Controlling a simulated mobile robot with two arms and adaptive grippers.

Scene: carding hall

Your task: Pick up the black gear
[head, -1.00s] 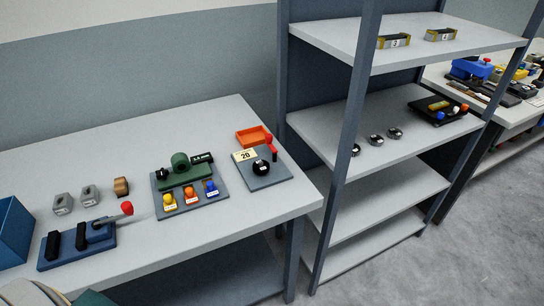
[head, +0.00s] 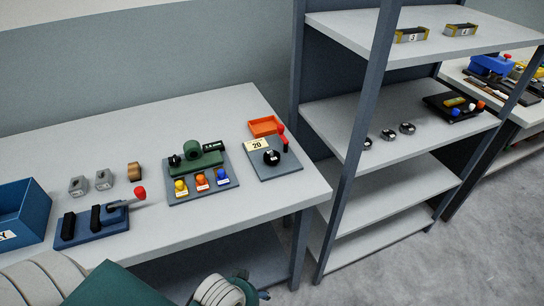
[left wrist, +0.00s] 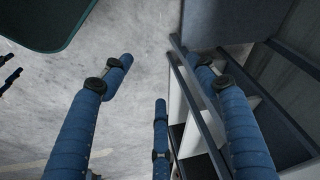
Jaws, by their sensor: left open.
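A black round part (head: 271,157) with a small white label lies on a grey plate (head: 284,168) near the table's right end. It may be the black gear; its teeth are too small to make out. A yellow "20" card and a red-knobbed lever are beside it. My left gripper (left wrist: 165,75) shows in the left wrist view with its blue fingers spread and nothing between them. It points down over grey floor and shelving, away from the black part. My right gripper is not in view.
On the table (head: 225,112) are a green machine (head: 198,158), a blue lever fixture (head: 90,228), a blue bin (head: 22,215) and an orange tray (head: 264,126). A shelf rack (head: 345,180) with upright posts stands close to the right. The table's back is clear.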

